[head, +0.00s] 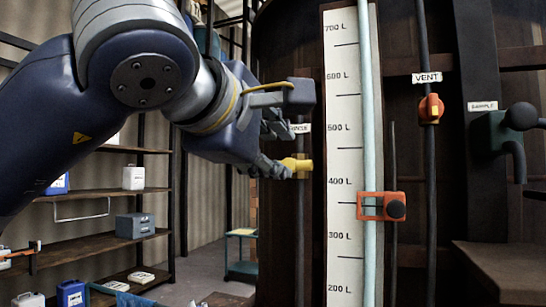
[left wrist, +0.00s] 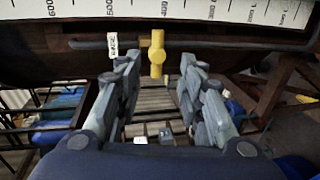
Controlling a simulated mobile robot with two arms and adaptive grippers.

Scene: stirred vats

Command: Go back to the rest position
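My left gripper (head: 288,150) reaches in from the left in the head view, in front of the dark vat. Its two fingers are spread, with nothing held between them. A yellow valve handle (head: 298,165) on a thin vertical pipe is close to the fingertips. In the left wrist view the yellow handle (left wrist: 157,53) is just beyond the open fingers of the left gripper (left wrist: 160,68), roughly centred in the gap. I cannot tell whether a finger touches it. My right gripper is in neither view.
The vat (head: 290,40) carries a level scale (head: 343,130) with an orange slider (head: 380,206). To the right are an orange vent valve (head: 431,108) and a green sample tap (head: 495,133). Shelves (head: 100,193) with containers stand at left. Some floor (head: 205,270) shows between shelves and vat.

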